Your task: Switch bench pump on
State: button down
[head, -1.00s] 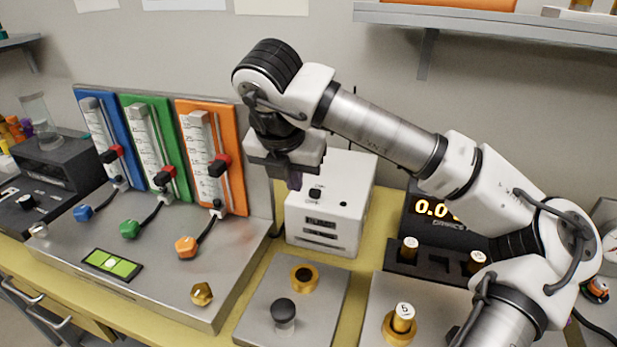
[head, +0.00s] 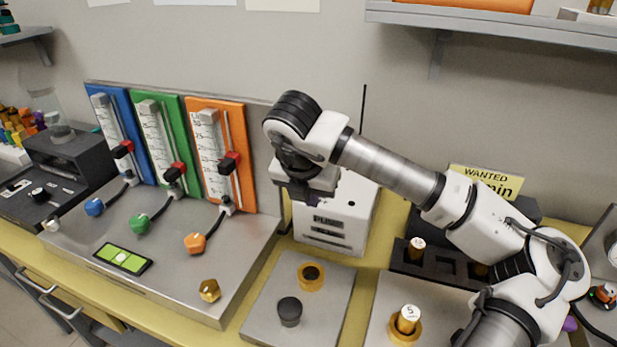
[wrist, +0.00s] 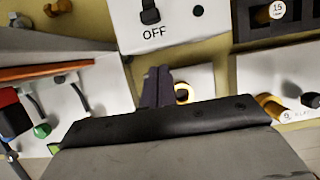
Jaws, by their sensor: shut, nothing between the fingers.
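The bench pump is a white box (head: 352,222) at the back of the bench in the head view, with printed labels on its front. It also shows at the top of the wrist view (wrist: 185,35), with a black toggle switch (wrist: 150,14) beside the word OFF. I cannot tell the lever's position clearly. My gripper (head: 306,197) is in front of the pump's upper left and hides the switch in the head view. In the wrist view its dark fingers (wrist: 157,86) are together and empty, apart from the switch.
A flowmeter panel with blue, green and orange boards (head: 215,150) stands to the left. A metal plate with a black knob (head: 289,311) lies in front of the pump. A black rack (head: 440,265) is to the right, under my arm. A shelf (head: 500,28) hangs above.

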aim_at(321, 200)
jog(key=shift+w+d+f+p, duration=0.25)
jog(key=shift+w+f+p, duration=0.15)
jog(key=shift+w, duration=0.4)
jog(key=shift+w+d+f+p, duration=0.2)
jog(key=shift+w+f+p, duration=0.15)
jog(key=shift+w, duration=0.4)
jog(key=shift+w+d+f+p, duration=0.3)
jog(key=shift+w+f, duration=0.15)
jog(key=shift+w, duration=0.35)
jog(key=shift+w+d+f+b, duration=0.1)
jog(key=shift+w+d+b, duration=0.05)
jog(key=shift+w+b, duration=0.3)
jog(key=shift+w+d+f+b, duration=0.1)
jog(key=shift+w+b, duration=0.2)
jog(key=shift+b, duration=0.2)
jog(key=shift+w+d+r+b, duration=0.15)
jog(key=shift+w+b, duration=0.2)
jog(key=shift+w, duration=0.25)
jog(key=shift+r, duration=0.1)
